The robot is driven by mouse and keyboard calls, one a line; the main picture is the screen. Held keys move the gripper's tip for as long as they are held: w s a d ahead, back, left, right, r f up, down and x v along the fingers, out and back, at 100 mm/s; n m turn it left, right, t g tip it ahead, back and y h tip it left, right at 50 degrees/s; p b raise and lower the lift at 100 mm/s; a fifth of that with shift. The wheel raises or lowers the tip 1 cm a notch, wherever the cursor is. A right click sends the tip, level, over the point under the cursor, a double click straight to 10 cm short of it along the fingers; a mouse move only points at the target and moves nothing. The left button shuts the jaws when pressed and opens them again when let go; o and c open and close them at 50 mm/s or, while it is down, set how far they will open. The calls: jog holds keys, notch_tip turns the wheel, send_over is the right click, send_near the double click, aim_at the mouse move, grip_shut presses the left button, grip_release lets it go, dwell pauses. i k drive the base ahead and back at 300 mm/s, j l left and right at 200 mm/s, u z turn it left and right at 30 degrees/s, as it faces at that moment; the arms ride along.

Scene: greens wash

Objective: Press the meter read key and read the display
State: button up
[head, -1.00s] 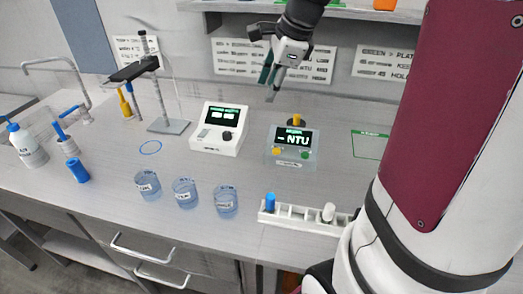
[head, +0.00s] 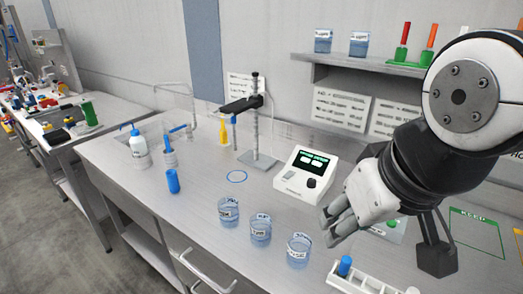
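The meter with the NTU display in the earlier picture is mostly hidden behind my gripper in the head view. Only a pale corner of the meter (head: 388,232) shows, with a green key (head: 391,222) on it. Its display is hidden, so no reading shows now. My gripper (head: 328,228) is in front of the meter, its fingers pointing down and left. The fingers look close together and nothing shows between them, but I cannot tell whether they are shut. I cannot tell whether they touch anything.
A white instrument (head: 287,184) with a dark screen and knob stands left of my gripper. Several labelled beakers (head: 260,231) line the front. A white rack (head: 350,282) with a blue-capped vial (head: 345,266) is below. A stand (head: 256,159) and bottles are at left.

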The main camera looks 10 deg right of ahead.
aim_at(392, 224)
jog(key=z, duration=0.8)
jog(key=k+j+z, duration=0.3)
jog(key=j, duration=0.2)
jog(key=k, duration=0.05)
